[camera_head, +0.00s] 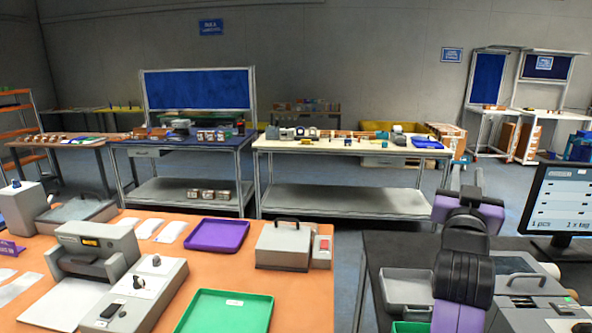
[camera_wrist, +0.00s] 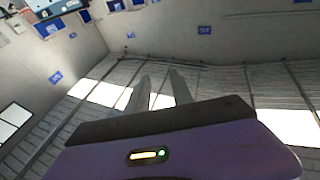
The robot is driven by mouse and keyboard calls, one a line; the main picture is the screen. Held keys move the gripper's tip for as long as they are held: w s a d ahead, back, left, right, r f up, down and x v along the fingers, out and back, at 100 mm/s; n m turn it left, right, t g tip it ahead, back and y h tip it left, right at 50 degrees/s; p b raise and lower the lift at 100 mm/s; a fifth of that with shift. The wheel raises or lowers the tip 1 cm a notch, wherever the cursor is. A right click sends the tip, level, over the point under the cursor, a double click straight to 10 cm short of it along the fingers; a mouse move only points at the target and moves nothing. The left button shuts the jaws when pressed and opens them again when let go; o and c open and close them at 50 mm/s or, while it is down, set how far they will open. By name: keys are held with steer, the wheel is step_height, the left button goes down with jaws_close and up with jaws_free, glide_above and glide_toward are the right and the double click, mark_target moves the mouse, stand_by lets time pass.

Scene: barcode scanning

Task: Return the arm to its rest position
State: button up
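My arm (camera_head: 462,265) stands folded and upright at the right of the head view, in front of the dark table. My gripper (camera_head: 467,176) is at its top and points upward. In the wrist view, the two grey fingers of my gripper (camera_wrist: 159,85) stand apart with nothing between them. The wrist camera looks up past the purple wrist housing (camera_wrist: 180,150) to the ceiling and walls.
An orange table (camera_head: 300,297) at front left carries a purple tray (camera_head: 217,235), a green tray (camera_head: 227,312) and grey devices. A monitor (camera_head: 562,198) and grey equipment stand on the dark table (camera_head: 400,250) around my arm. Workbenches stand farther back.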

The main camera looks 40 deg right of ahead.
steer(key=w+a+f+n+t+y, duration=0.2)
steer(key=w+a+n+t+y, duration=0.1)
steer(key=w+a+n+t, duration=0.25)
steer(key=w+a+f+n+t+y, duration=0.25)
steer(key=a+n+t, duration=0.3)
steer(key=a, duration=0.35)
steer(key=s+a+f+n+t+y, duration=0.2)
steer(key=a+f+n+t+y, duration=0.15)
steer(key=a+f+y, duration=0.75)
steer(key=s+a+f+g+y, duration=0.2)
steer(key=s+a+f+g, duration=0.1)
steer(key=s+a+f, duration=0.5)
steer(key=s+a+f+g+y+b, duration=0.1)
steer(key=s+a+f+g+y, duration=0.1)
steer(key=s+a+f, duration=0.6)
steer(key=s+a+g, duration=0.1)
steer(key=s+a, duration=0.2)
steer(key=s, duration=0.2)
steer(key=shift+a, duration=0.15)
